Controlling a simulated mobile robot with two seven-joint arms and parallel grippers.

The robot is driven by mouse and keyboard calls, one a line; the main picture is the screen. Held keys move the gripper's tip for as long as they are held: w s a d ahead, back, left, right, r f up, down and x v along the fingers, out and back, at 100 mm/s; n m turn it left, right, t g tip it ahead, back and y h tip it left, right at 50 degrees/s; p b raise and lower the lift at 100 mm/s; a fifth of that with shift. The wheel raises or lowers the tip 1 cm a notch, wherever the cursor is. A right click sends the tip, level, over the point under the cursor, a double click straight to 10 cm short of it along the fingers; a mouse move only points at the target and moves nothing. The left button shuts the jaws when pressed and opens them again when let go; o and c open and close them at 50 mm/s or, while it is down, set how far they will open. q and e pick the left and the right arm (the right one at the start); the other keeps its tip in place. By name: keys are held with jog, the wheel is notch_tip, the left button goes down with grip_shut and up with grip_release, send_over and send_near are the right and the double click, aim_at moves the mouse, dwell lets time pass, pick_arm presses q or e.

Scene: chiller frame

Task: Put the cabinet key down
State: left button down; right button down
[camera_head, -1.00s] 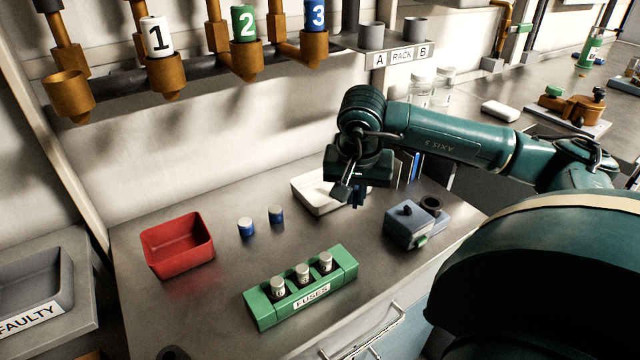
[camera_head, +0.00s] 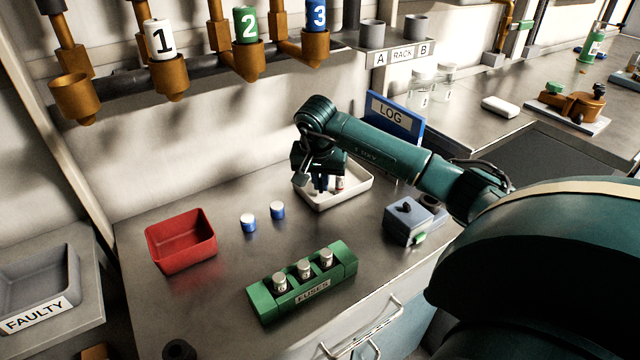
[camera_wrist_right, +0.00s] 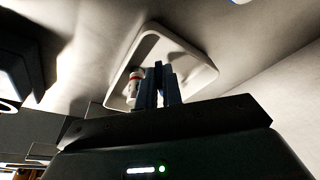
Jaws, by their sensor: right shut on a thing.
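My right gripper (camera_head: 321,186) is low over the white tray (camera_head: 352,196), fingers pointing down. In the right wrist view, its dark fingers (camera_wrist_right: 161,80) are close together in front of the tray (camera_wrist_right: 205,70). They are shut on a thin dark thing, which I take to be the cabinet key; its shape is mostly hidden by the fingers and shadow. A small white cylinder with a red band (camera_wrist_right: 134,88) stands beside the fingers, at the tray's side. My left gripper is not in view.
A red bin (camera_head: 180,243), two blue-and-white cylinders (camera_head: 248,224) and a green fuse holder (camera_head: 337,273) are on the bench. A blue-grey box (camera_head: 403,226) stands right of the tray. A blue LOG binder (camera_head: 372,106) stands behind my arm.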

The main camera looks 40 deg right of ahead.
jog(key=shift+w+f, duration=0.2)
jog(key=shift+f, duration=0.5)
jog(key=shift+f, duration=0.15)
jog(key=c, duration=1.6)
grip_release()
jog(key=shift+o, duration=0.2)
jog(key=v, duration=1.2)
jog(key=shift+p, duration=0.3)
